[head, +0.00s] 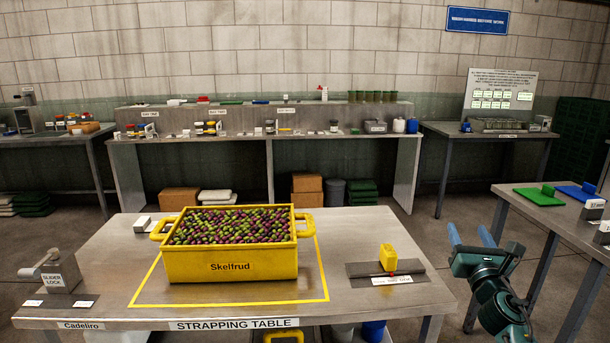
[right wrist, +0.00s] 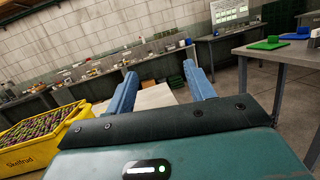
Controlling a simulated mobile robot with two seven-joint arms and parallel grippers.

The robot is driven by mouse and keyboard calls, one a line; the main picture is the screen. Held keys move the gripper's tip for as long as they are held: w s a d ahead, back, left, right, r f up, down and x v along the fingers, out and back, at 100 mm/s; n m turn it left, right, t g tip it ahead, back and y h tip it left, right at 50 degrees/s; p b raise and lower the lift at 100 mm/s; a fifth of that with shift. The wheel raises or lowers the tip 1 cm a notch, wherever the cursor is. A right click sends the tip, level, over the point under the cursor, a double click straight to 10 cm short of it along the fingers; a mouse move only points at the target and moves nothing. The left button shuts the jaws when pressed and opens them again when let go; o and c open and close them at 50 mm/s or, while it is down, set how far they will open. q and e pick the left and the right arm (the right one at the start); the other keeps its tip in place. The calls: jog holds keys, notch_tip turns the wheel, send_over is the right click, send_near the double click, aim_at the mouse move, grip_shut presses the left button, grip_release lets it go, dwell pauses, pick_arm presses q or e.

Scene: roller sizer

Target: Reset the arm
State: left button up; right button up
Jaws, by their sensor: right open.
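My right gripper (head: 470,234) is at the lower right of the head view, over the gap between the strapping table (head: 110,262) and the right-hand table. Its two blue fingers are apart with nothing between them. They also show spread and empty in the right wrist view (right wrist: 162,88). The gripper touches nothing that I can see. My left gripper is not in the head view.
A yellow Skelfrud crate (head: 230,265), full of green and purple fruit, stands inside the yellow outline. A yellow block (head: 388,257) is at the strapping table's right. The right-hand table (head: 540,213) holds green (head: 538,197) and blue boards. Floor between the tables is clear.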

jog(key=w+r, duration=0.3)
jog(key=r, duration=0.3)
notch_tip(320, 180, down, 7)
jog(key=m+g, duration=0.3)
jog(key=m, duration=2.8)
jog(key=s+a+f+n+g+y, duration=0.1)
jog(key=s+a+f+g+y, duration=0.1)
jog(key=s+a+f, duration=0.55)
jog(key=s+a+f+g+y, duration=0.15)
jog(key=s+a+f, duration=0.25)
jog(key=s+f, duration=0.65)
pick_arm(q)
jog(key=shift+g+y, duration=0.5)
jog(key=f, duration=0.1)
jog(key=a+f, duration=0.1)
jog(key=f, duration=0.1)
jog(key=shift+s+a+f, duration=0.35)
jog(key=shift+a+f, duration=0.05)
pick_arm(e)
jog(key=s+a+f+g, duration=0.1)
jog(key=s+a+f, duration=0.2)
jog(key=s, duration=0.4)
jog(key=s+a+f+g+y, duration=0.1)
jog(key=s+a+f, duration=0.2)
jog(key=s, duration=0.4)
jog(key=s+a+f+g+y, duration=0.1)
jog(key=s+a+f, duration=0.1)
jog(key=s+a, duration=0.2)
jog(key=s, duration=0.3)
jog(key=shift+f+m, duration=0.4)
